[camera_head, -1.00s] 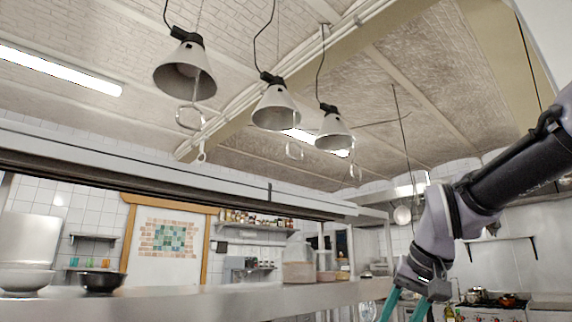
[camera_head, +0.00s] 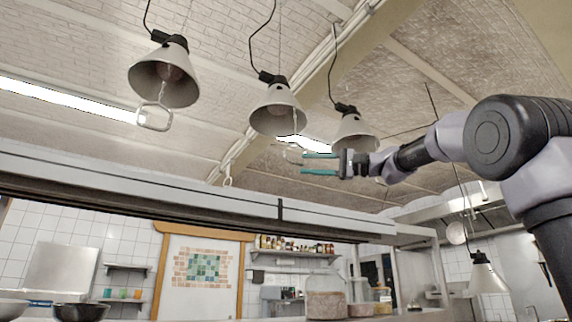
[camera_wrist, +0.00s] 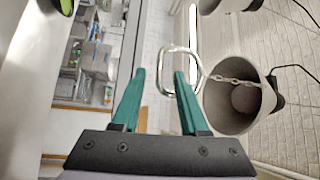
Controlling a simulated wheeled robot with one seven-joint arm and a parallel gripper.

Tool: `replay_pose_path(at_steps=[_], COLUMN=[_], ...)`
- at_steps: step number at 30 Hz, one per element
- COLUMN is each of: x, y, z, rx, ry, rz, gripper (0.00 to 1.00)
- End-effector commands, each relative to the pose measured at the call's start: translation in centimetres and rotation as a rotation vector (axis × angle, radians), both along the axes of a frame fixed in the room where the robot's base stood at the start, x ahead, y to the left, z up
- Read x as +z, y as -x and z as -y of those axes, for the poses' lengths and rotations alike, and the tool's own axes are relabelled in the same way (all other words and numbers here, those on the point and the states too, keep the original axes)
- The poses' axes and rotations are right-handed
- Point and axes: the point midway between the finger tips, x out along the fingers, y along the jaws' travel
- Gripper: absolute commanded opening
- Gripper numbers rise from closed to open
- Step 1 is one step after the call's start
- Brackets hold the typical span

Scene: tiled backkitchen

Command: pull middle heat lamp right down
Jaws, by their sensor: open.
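Three pale conical heat lamps hang high in a row in the head view: a left one (camera_head: 163,80), a middle one (camera_head: 277,112) and a right one (camera_head: 353,132). A fourth lamp (camera_head: 483,277) hangs much lower at the right. My gripper (camera_head: 305,164) is open, its teal fingers pointing left below the middle and right lamps. The middle lamp's pull ring (camera_head: 292,154) is just beyond the fingertips. In the wrist view, a metal ring (camera_wrist: 165,60) on a chain from a lamp (camera_wrist: 225,118) lies at the tips, overlapping the right finger. Nothing is held.
A long metal hood edge (camera_head: 200,185) runs below the lamps. The left lamp's ring (camera_head: 155,127) hangs free. A shelf counter with glass jars (camera_head: 325,305) stands lower down. Black lamp cords run up to the ceiling.

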Motion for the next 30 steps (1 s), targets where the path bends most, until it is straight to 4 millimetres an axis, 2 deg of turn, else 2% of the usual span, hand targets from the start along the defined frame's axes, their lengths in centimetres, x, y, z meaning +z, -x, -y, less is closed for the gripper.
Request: replay_pose_path(at_steps=[6, 12, 16, 24, 26, 27, 28, 30], x=[0.5, 0.8, 0.9, 0.9, 0.9, 0.9, 0.9, 0.9], y=[-0.8, -1.2, -1.4, -1.4, -1.4, -1.4, -1.4, -1.4], z=[-4.2, -6.7, -7.3, -7.4, -7.4, -7.4, -7.4, -7.4], rx=[0.003, 0.001, -0.001, -0.002, -0.002, -0.002, -0.002, -0.002], ry=[0.001, 0.002, 0.001, 0.001, 0.001, 0.001, 0.001, 0.001], rz=[-0.002, -0.001, -0.002, -0.003, -0.003, -0.003, -0.003, -0.003], gripper=[0.43, 0.43, 0.43, 0.43, 0.21, 0.05, 0.0, 0.0])
